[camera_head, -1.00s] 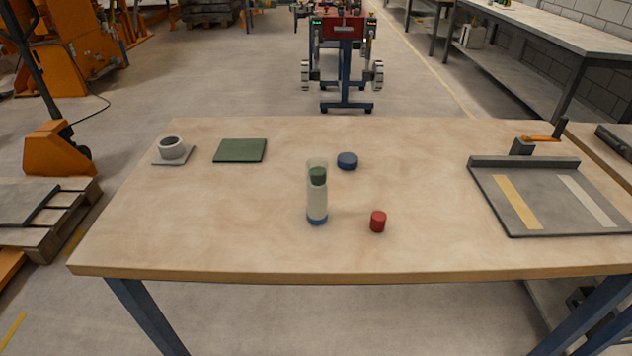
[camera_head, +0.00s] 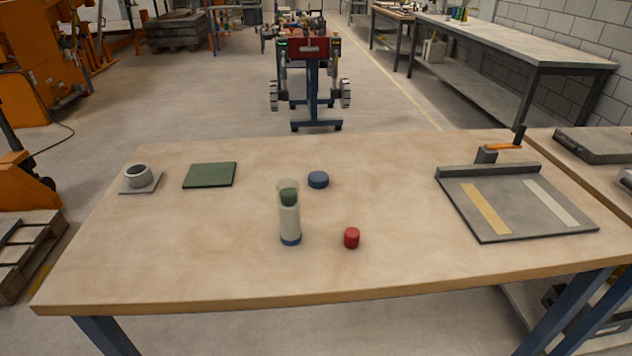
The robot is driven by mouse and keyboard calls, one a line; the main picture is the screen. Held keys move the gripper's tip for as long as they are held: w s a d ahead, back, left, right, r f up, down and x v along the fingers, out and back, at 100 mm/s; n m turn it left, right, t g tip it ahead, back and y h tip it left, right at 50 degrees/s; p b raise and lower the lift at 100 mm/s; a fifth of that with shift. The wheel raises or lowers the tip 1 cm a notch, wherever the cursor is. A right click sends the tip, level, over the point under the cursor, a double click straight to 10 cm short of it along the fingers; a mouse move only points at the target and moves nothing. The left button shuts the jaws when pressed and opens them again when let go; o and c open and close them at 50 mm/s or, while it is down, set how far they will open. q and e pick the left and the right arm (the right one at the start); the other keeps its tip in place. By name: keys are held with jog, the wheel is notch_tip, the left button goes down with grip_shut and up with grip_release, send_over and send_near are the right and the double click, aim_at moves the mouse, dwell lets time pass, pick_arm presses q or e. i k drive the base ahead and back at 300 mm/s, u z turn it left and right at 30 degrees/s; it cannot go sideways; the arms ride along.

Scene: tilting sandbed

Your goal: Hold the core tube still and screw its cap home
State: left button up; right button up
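The core tube (camera_head: 289,218) stands upright near the middle of the wooden table. It is clear-walled with pale fill, a dark green layer near the top and a blue base; its top looks open. A small red cap-like cylinder (camera_head: 351,238) stands to the tube's right, nearer the front edge. I cannot tell which of these belongs to the tube. Neither of my grippers is in view, and nothing touches the tube.
A grey ring holder on a square plate (camera_head: 138,178) and a green mat (camera_head: 210,175) are at the back left of the table (camera_head: 220,270). A grey tilting tray (camera_head: 514,210) with yellow and pale strips and an orange-handled clamp (camera_head: 500,148) is at right. The front is clear.

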aim_at(288, 201)
jog(key=u, duration=2.4)
jog(key=k, duration=1.1)
jog(key=z, duration=1.35)
